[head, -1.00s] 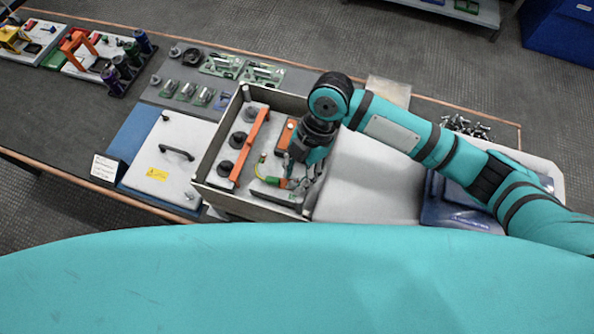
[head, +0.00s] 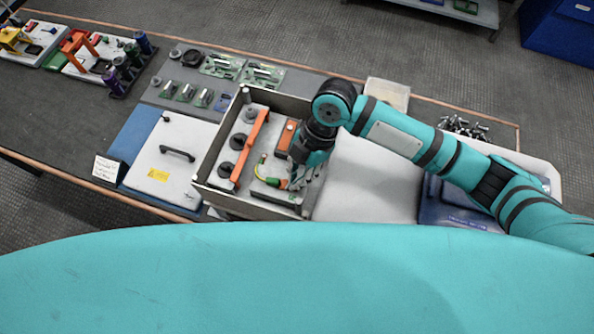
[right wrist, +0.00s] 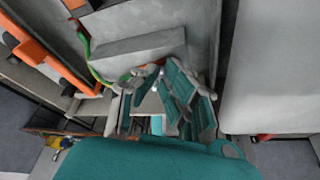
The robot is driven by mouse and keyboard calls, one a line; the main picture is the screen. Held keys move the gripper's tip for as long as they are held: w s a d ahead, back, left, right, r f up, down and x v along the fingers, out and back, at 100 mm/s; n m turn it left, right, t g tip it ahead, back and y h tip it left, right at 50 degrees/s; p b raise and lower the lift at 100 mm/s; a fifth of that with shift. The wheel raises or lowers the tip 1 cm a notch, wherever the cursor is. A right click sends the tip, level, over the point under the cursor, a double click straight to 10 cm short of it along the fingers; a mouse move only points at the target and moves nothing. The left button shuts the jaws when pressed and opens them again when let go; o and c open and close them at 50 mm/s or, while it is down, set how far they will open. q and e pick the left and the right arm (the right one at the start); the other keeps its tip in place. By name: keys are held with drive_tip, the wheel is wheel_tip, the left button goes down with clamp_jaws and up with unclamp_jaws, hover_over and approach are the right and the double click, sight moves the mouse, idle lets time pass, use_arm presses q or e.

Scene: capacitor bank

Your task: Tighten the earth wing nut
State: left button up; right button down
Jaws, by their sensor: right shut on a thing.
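My right gripper (head: 298,184) reaches down into the right part of the grey open-topped box (head: 202,168). It is shut at the end of the green-yellow earth cable (head: 262,166). In the right wrist view my gripper (right wrist: 150,80) has its fingertips closed together next to a grey block, with the green cable (right wrist: 86,48) beside them. The earth wing nut is mostly hidden between the fingers; only a small bright bit of metal shows there. My left gripper is not in view.
An orange bar (head: 252,148) with dark round posts stands in the box's left part, and an orange block (head: 287,134) lies behind the cable. A white lid with a black handle (head: 178,152) is at left. The box walls surround my gripper closely.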

drive_tip(key=shift+s+r+m+p, duration=0.15)
drive_tip(key=shift+s+m+p, duration=0.05)
drive_tip(key=shift+m+p, duration=0.45)
drive_tip(key=shift+s+d+m+t+y, duration=0.1)
drive_tip(key=shift+m+t+y, duration=0.3)
drive_tip(key=shift+m, duration=0.45)
drive_tip(key=shift+s+m+t, duration=0.15)
drive_tip(key=shift+m+t, duration=0.75)
drive_tip(key=shift+m, duration=1.1)
drive_tip(key=c, duration=1.4)
unclamp_jaws()
drive_tip(key=shift+c, duration=0.2)
drive_tip(key=shift+d, duration=0.1)
drive_tip(key=v, duration=1.1)
drive_tip(key=shift+d+r, duration=0.2)
drive_tip(key=shift+r, duration=0.15)
